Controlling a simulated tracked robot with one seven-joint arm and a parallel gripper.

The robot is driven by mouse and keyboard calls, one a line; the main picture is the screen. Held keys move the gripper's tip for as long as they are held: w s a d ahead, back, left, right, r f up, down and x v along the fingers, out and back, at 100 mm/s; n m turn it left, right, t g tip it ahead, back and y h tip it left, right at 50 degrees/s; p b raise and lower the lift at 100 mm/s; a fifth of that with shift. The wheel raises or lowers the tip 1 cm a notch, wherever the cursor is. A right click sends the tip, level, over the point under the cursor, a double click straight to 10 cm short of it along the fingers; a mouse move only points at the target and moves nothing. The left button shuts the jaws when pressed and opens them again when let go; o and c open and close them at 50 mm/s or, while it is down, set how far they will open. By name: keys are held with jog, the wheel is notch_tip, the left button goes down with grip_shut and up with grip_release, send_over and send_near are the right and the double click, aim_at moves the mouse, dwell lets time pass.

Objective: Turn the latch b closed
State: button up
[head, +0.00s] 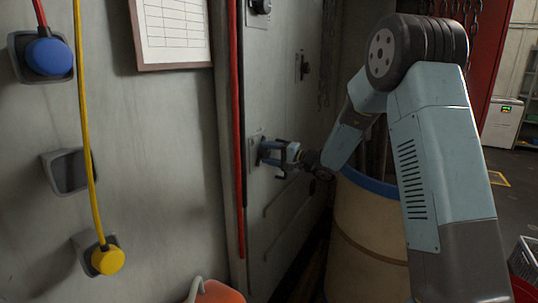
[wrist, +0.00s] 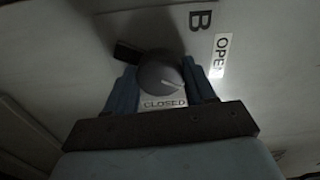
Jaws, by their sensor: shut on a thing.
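Latch b is a dark round knob (wrist: 160,70) on a pale panel, under a letter B (wrist: 200,20). A white OPEN label (wrist: 219,55) is to its right and a CLOSED label (wrist: 165,103) is just below it. The knob's white line points to the lower right, between the two labels. A dark tab (wrist: 127,50) sticks out at upper left. My gripper (wrist: 162,84) is shut on the knob, one blue finger on each side. In the head view my gripper (head: 272,154) is at the latch's plate (head: 254,147) on the grey door; the knob is mostly hidden there.
Another dark latch (head: 302,66) and a knob (head: 261,6) are higher on the door. A red cable (head: 236,120) runs down beside it. A beige barrel with a blue rim (head: 365,235) stands under my arm. Blue (head: 48,56) and yellow (head: 106,260) plugs are left.

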jog(key=m, duration=0.6)
jog(key=shift+d+f+m, duration=0.1)
jog(key=shift+f+m, duration=0.1)
jog(key=shift+m, duration=0.1)
jog(key=m, duration=0.5)
jog(key=shift+m, duration=0.3)
jog(key=o, duration=0.7)
jog(key=shift+f, duration=0.1)
jog(key=o, duration=0.3)
jog(key=shift+o, duration=0.2)
jog(key=v, duration=1.3)
jog(key=shift+d, duration=0.3)
jog(key=shift+s, duration=0.15)
